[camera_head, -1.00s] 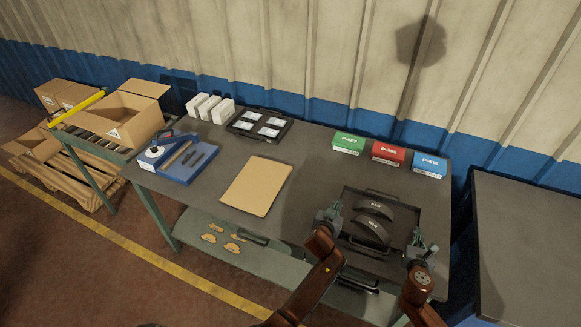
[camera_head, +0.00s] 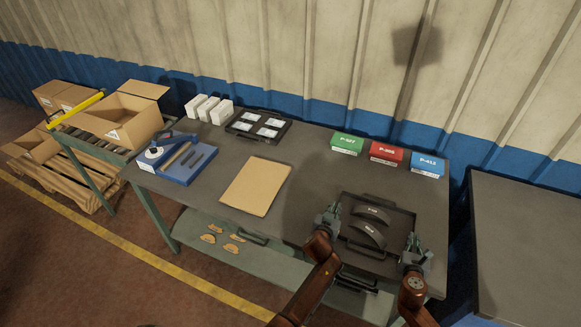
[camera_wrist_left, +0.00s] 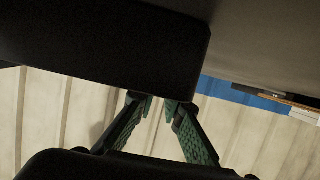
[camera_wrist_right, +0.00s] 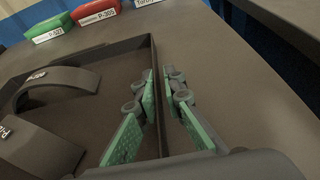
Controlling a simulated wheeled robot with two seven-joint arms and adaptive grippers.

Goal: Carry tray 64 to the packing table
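A dark shallow tray (camera_head: 402,208), with no readable number, is at the right end of the grey worktable. It also shows in the right wrist view (camera_wrist_right: 112,50). Two dark curved brake shoes (camera_head: 369,232) with pale labels lie in it. My left gripper (camera_head: 331,212) is at its left side wall; my right gripper (camera_head: 413,240) is at its right side wall. In the right wrist view my right fingers (camera_wrist_right: 160,80) are closed around the side wall. In the left wrist view my left fingers (camera_wrist_left: 160,103) converge behind a dark surface that hides their tips.
Green (camera_head: 346,144), red (camera_head: 387,153) and blue (camera_head: 427,166) boxes stand behind the tray. A brown folder (camera_head: 256,187), dark case (camera_head: 258,127) and blue fixture (camera_head: 182,165) lie left. Another dark table (camera_head: 530,240) stands right, across a gap. An open carton (camera_head: 125,120) is far left.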

